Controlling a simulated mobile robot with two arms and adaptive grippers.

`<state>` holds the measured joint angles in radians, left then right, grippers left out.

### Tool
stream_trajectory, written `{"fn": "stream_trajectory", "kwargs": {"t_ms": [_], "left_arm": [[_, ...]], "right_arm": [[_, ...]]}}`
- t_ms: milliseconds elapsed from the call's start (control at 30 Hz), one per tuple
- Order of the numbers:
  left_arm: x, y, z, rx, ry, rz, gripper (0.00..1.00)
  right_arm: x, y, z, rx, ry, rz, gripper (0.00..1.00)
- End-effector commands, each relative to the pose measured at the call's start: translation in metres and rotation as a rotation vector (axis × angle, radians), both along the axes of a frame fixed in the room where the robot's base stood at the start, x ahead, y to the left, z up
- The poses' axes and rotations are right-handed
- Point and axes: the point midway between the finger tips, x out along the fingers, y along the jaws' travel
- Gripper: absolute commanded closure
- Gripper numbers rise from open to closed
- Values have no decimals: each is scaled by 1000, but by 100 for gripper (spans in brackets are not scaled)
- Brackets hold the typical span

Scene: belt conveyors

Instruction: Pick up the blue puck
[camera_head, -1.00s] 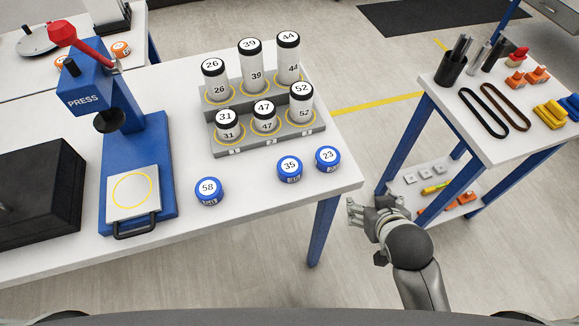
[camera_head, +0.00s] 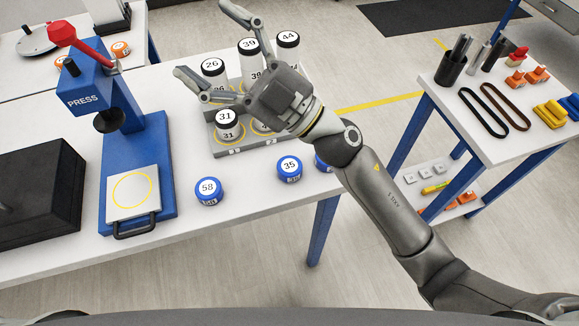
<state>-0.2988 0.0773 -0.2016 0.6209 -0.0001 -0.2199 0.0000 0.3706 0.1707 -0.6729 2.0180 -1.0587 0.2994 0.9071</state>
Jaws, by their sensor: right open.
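Three blue pucks with white numbered tops are on the white table. The puck marked 58 (camera_head: 208,191) stands alone right of the press. The puck marked 35 (camera_head: 289,169) is farther right. A third puck (camera_head: 323,163) is mostly hidden behind my right arm. My right gripper (camera_head: 207,42) is open and empty, raised over the rack of cylinders, with its fingers spread toward the upper left. It is beyond the pucks and apart from them. My left gripper is not in view.
A grey stepped rack (camera_head: 227,149) holds several numbered cylinders, partly hidden by my gripper. The blue press (camera_head: 112,125) and a black box (camera_head: 38,195) stand to the left. The table's front edge is clear. A side table (camera_head: 470,145) with parts stands right.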

Motion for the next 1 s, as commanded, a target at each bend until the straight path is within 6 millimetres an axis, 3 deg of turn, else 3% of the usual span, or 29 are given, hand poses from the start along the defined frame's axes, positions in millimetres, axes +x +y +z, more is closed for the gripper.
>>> {"fn": "stream_trajectory", "kwargs": {"t_ms": [100,200,367,467,633,800,1000], "left_arm": [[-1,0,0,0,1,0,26],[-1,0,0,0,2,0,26],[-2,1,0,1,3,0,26],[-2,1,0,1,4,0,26],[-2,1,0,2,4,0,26],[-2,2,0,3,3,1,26],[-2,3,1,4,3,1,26]], "right_arm": [[-38,44,-16,-198,-151,203,22],[-63,68,-48,-404,-243,357,22],[-79,77,-119,-807,-325,544,22],[-70,61,-165,-1093,-331,611,22],[-30,4,-220,-1595,-257,609,22],[13,-60,-233,-1974,-126,507,22],[36,-100,-230,-2172,-23,412,22]]}}
